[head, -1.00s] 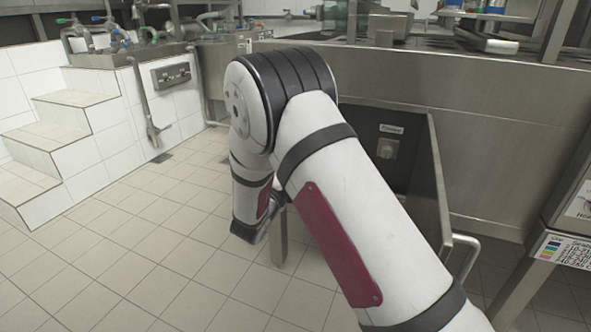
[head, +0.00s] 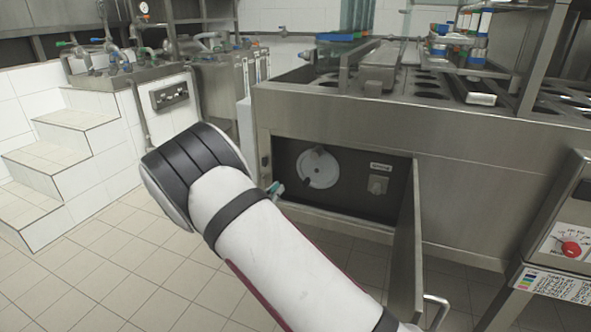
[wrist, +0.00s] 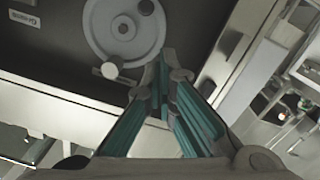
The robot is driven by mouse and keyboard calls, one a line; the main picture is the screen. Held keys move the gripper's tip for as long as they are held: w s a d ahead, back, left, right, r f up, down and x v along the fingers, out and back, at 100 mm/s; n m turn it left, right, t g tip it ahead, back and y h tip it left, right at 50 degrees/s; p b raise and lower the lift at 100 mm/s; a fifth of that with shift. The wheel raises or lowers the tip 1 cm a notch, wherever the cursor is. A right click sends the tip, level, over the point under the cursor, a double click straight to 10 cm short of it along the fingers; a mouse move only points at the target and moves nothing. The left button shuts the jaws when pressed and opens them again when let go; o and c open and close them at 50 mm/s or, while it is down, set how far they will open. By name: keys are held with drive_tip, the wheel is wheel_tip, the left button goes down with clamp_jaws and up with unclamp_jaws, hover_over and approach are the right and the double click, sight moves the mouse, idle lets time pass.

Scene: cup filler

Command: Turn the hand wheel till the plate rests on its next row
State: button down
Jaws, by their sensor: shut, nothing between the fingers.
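The hand wheel (head: 318,168) is a pale grey disc with a hub and a knob, mounted on the dark back of an open recess in the steel machine. My gripper (wrist: 162,75) has teal fingers, shut and empty, with the tips just below the wheel's rim in the picture. I cannot tell whether they touch it. In the head view my arm hides most of the gripper (head: 276,188). I cannot make out which part is the plate.
A labelled switch box (head: 378,184) sits right of the wheel. The open door (head: 408,255) with its handle (head: 436,312) stands at the recess's right side. The counter above has rows of round holes (head: 428,86). White steps (head: 60,150) stand left; tiled floor lies clear.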

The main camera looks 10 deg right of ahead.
drive_tip(key=a+r+n+p, duration=0.2)
drive_tip(key=n, duration=0.3)
drive_tip(key=b, duration=0.4)
approach(304, 174)
drive_tip(key=w, duration=0.2)
drive_tip(key=w+d+r, duration=0.1)
drive_tip(key=w, duration=0.1)
drive_tip(key=shift+w+d+r, duration=0.1)
drive_tip(key=shift+w+r, duration=0.05)
drive_tip(key=shift+s+d+f, duration=0.2)
drive_tip(key=shift+d+f, duration=0.2)
drive_tip(key=shift+d, duration=0.15)
drive_tip(key=shift+s+d+f+n, duration=0.15)
drive_tip(key=shift+d+f+n, duration=0.25)
drive_tip(key=shift+n, duration=0.2)
